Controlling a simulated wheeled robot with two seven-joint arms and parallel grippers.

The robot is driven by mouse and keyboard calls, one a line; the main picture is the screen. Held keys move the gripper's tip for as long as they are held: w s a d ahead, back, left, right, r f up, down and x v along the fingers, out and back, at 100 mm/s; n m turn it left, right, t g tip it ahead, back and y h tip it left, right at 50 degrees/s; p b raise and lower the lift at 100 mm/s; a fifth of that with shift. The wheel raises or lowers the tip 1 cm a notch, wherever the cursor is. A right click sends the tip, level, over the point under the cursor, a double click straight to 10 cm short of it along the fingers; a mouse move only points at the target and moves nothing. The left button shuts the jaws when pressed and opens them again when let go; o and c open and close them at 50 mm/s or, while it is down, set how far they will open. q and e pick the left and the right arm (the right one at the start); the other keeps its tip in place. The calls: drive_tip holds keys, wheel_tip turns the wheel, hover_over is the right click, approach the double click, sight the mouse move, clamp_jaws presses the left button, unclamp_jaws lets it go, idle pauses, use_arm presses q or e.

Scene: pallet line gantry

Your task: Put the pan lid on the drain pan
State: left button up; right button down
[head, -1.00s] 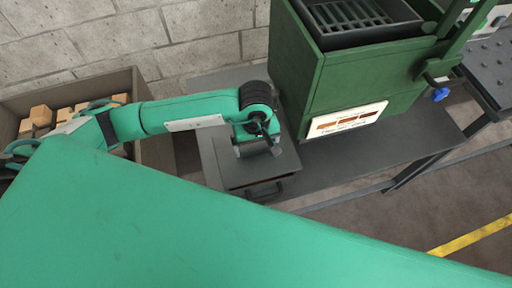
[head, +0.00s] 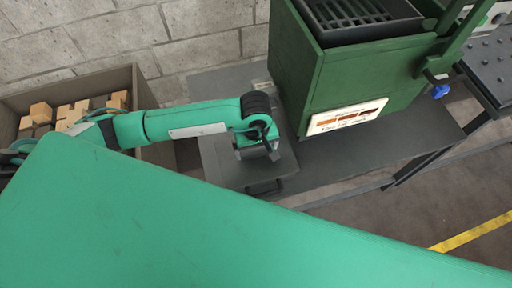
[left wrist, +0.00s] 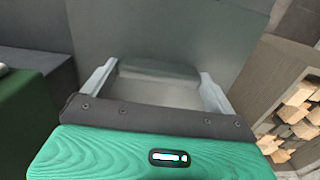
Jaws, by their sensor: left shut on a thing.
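The pan lid (head: 222,162) is a flat dark grey plate on the left part of the grey shelf, under my left gripper (head: 258,152). The lid also fills the middle of the left wrist view (left wrist: 200,35). The left gripper is shut on the lid's raised grip (left wrist: 158,69), which shows between the two fingers. The drain pan is mostly hidden beneath the lid; a dark handle (head: 265,190) sticks out at the front edge. I cannot tell whether the lid fully touches the pan's rim. My right gripper is out of view.
A green cabinet (head: 365,85) with a grate on top and a label stands close to the right of the lid. A bin (head: 146,95) with several wooden blocks is at the left. A block wall is behind. The shelf (head: 400,145) is bare toward the right.

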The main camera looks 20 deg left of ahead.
sight(256, 151)
use_arm(q)
drive_tip(key=shift+f, duration=0.15)
drive_tip(key=o, duration=0.7)
drive_tip(key=shift+c, duration=0.2)
drive_tip(key=shift+o, duration=0.7)
drive_tip(key=shift+r+p, duration=0.75)
drive_tip(key=shift+p, duration=0.05)
wheel_tip(256, 151, up, 12)
drive_tip(key=b, duration=0.2)
drive_tip(key=shift+f+b, duration=0.25)
drive_tip(key=shift+b, duration=0.1)
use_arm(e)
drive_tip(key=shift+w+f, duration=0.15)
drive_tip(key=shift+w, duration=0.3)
